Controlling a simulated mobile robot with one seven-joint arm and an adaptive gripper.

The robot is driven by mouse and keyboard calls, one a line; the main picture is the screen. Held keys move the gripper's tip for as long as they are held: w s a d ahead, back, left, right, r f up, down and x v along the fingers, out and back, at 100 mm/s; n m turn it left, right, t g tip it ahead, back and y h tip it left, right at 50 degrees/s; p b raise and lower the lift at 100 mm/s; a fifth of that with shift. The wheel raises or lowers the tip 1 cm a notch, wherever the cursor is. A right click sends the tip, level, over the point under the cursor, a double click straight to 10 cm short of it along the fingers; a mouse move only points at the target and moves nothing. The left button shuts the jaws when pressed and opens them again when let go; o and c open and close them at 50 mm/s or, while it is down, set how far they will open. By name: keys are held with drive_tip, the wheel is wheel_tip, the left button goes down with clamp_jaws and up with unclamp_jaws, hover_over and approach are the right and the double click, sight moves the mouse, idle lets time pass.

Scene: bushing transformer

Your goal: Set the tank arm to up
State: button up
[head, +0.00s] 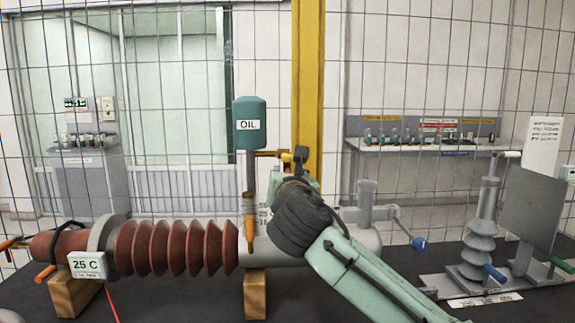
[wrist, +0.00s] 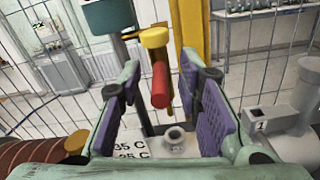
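The teal oil tank (head: 250,125) stands on a thin post above the grey body, and its lower edge shows in the wrist view (wrist: 108,16). A short orange-yellow arm (head: 269,153) sticks out to the right from the post. In the wrist view a red rod (wrist: 160,86) with a yellow round end joins the post side; it seems to be this arm's handle. My gripper (wrist: 165,105) is open, its purple pads on either side of the red rod with gaps. In the head view my wrist hides the fingers mostly. I cannot tell whether anything touches.
An orange handle (head: 247,222) hangs below the post beside the ribbed red-brown bushing (head: 172,247). A grey fitting with a blue-tipped lever (head: 419,243) is at right. A grey ribbed insulator (head: 480,235) and plate (head: 533,221) stand further right. A wire fence runs behind.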

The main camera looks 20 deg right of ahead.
sight(287, 168)
drive_tip(key=shift+p+x, duration=0.3)
drive_tip(key=shift+x, duration=1.2)
drive_tip(key=shift+c, duration=0.2)
clamp_jaws()
